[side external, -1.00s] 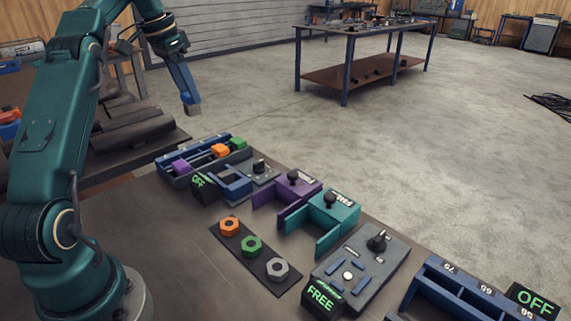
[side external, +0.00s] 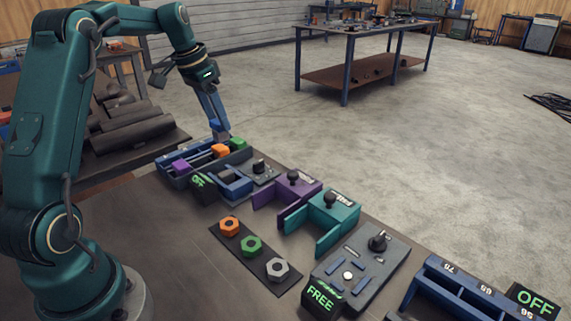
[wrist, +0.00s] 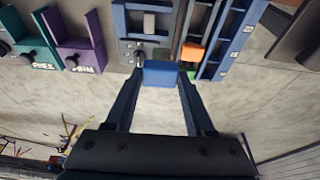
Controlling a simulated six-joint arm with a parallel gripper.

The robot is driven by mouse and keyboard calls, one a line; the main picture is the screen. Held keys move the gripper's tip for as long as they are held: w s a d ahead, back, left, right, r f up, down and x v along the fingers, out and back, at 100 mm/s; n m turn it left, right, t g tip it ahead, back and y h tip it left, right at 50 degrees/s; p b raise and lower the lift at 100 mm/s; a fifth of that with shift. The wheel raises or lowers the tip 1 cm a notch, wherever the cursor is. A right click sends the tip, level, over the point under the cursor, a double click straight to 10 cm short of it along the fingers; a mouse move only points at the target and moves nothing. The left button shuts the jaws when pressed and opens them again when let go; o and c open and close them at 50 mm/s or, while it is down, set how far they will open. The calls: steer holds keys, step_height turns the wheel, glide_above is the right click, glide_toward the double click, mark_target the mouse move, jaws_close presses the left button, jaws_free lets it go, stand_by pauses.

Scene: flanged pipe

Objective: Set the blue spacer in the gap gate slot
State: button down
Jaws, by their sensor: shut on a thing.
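My gripper (side external: 221,133) is shut on the blue spacer (wrist: 160,73), a small block held between the fingertips in the wrist view. In the side view the blue spacer (side external: 216,126) hangs above the far end of the spacer rack (side external: 173,182). A blue U-shaped fixture (side external: 233,186), which appears to be the gap gate, stands right of the rack, with a black knob and an OFF display (side external: 204,187). It also shows in the wrist view (wrist: 119,18), above and left of the spacer. The spacer is apart from this fixture, and its underside is hidden.
Purple (side external: 285,193) and teal (side external: 328,222) gauges stand to the right. Several nuts lie on a dark strip (side external: 232,244). A grey FREE fixture (side external: 372,283) is nearer.

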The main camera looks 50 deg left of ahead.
steer(key=s+d+f, duration=0.1)
steer(key=d+f, duration=0.3)
steer(key=d, duration=0.1)
steer(key=shift+s, duration=0.25)
steer(key=shift+f, duration=0.15)
stand_by(0.8)
steer(key=shift+f, duration=1.15)
steer(key=shift+d+f, duration=0.1)
steer(key=shift+f, duration=0.95)
steer(key=shift+f, duration=0.55)
